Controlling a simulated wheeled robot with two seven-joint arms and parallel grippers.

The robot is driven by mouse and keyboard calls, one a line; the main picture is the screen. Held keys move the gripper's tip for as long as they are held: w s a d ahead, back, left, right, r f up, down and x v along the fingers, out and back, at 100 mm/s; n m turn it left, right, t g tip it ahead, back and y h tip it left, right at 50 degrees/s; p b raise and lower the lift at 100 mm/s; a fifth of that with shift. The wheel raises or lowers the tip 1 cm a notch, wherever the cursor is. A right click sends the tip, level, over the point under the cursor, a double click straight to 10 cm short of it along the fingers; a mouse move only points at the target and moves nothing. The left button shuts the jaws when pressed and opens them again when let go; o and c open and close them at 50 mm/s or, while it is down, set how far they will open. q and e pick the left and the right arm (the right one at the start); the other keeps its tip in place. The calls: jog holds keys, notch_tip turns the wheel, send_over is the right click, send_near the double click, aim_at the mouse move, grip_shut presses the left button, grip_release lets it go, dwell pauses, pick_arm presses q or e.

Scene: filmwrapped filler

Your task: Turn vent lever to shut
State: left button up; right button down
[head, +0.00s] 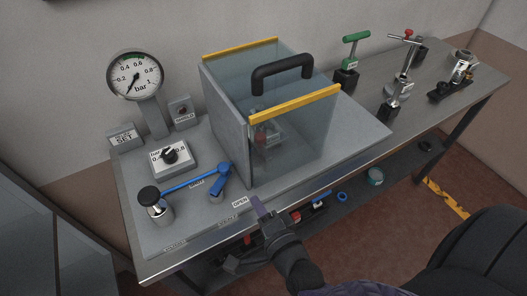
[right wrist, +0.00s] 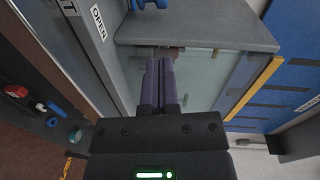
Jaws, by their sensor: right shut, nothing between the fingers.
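A blue piece (right wrist: 148,4) shows at the top edge of the right wrist view. My right gripper (head: 257,201) is shut and empty at the bench's front edge, right of the lever and apart from it, beside the OPEN label (head: 240,202). In the right wrist view its fingers (right wrist: 160,65) are together. My left gripper is out of view.
A pressure gauge (head: 136,77) and a black selector knob (head: 170,155) stand behind the lever. The chamber has a black handle (head: 282,73) and yellow edge strips. Clamps (head: 396,88) stand at right. A lower shelf (head: 350,190) holds small parts.

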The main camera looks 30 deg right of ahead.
aim_at(220, 178)
jog(key=w, duration=0.3)
jog(key=w+b, duration=0.1)
jog(key=w, duration=0.4)
jog(key=shift+w+a+f, duration=0.2)
jog(key=shift+w+f, duration=0.1)
jog(key=shift+w, duration=0.55)
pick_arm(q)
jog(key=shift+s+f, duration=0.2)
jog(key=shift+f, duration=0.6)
